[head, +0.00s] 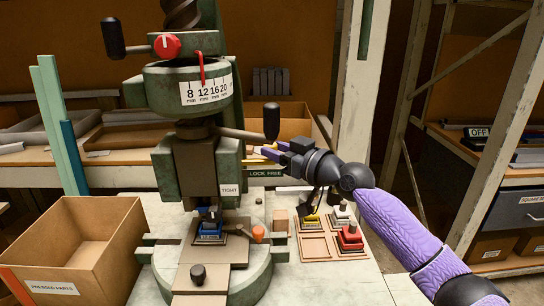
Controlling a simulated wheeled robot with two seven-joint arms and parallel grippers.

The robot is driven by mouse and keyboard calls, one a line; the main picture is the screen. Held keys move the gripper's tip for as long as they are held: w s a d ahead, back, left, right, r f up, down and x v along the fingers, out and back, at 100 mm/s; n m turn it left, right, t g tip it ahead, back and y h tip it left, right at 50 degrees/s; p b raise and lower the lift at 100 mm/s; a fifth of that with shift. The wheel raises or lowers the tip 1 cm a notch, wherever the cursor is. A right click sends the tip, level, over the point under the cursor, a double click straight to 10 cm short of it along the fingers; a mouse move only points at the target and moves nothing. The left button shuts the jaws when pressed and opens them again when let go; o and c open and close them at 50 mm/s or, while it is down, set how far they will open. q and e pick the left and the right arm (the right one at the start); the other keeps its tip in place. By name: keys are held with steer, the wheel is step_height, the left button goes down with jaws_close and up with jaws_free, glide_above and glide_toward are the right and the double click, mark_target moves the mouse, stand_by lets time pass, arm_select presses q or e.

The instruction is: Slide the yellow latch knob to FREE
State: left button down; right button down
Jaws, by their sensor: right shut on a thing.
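My right gripper (272,152) reaches in from the right, beside the green press column. The green LOCK FREE label (265,173) is just below the fingers, with LOCK on the left and FREE on the right. The fingertips are above the label's middle or LOCK side; the knob's exact position along its slot is hidden. My left gripper is not in view.
The press's black-knobbed lever (271,122) hangs close above the right gripper. A tool tray (315,247) with yellow, white and red blocks lies below my right arm. A cardboard PRESSED PARTS box (112,215) stands at left. A pale post (358,80) rises behind the gripper.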

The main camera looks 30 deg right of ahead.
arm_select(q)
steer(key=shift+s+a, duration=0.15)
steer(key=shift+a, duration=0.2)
arm_select(e)
steer(key=shift+c, duration=1.6)
jaws_free()
steer(key=shift+d, duration=0.15)
steer(key=shift+s, duration=0.1)
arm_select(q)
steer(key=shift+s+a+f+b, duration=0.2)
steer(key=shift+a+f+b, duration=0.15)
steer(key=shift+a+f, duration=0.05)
arm_select(e)
steer(key=v, duration=1)
